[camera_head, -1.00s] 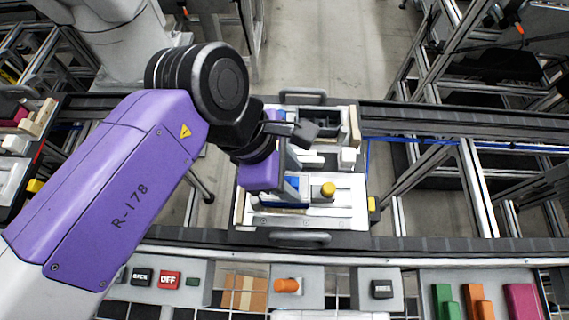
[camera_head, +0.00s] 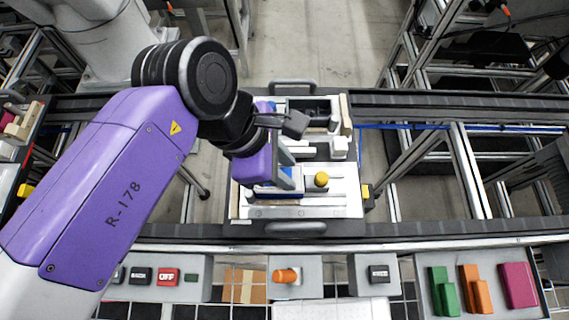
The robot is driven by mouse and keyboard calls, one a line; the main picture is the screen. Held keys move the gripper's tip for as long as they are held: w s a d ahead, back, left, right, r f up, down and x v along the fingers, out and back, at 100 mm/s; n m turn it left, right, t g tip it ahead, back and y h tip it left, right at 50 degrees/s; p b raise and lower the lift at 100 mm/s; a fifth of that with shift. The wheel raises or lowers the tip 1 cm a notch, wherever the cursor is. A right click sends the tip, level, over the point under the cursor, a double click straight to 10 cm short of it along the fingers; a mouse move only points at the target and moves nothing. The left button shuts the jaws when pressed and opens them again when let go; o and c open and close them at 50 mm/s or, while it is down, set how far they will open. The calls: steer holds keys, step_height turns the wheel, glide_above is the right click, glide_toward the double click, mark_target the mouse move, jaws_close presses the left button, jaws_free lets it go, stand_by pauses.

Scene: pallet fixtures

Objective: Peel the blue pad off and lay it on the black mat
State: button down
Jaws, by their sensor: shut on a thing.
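The blue pad (camera_head: 286,172) shows only as small blue patches beside my gripper's fingers, and most of it is hidden. My gripper (camera_head: 286,181) points down over the front left part of the pallet fixture (camera_head: 330,212). Its grey fingers are shut on the blue pad, low over the white plate and left of a yellow knob (camera_head: 321,179). Whether the pad still touches the surface below cannot be told. I cannot clearly make out the black mat.
A dark open bin (camera_head: 313,103) and white blocks (camera_head: 339,147) stand at the back of the fixture. A rail runs behind it. In front is a console with an orange knob (camera_head: 286,276), buttons, and green, orange and magenta blocks (camera_head: 518,285).

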steer(key=shift+r+p, duration=0.35)
steer(key=shift+p, duration=0.15)
steer(key=shift+r+p, duration=2.45)
steer(key=shift+p, duration=0.2)
steer(key=shift+f, duration=0.1)
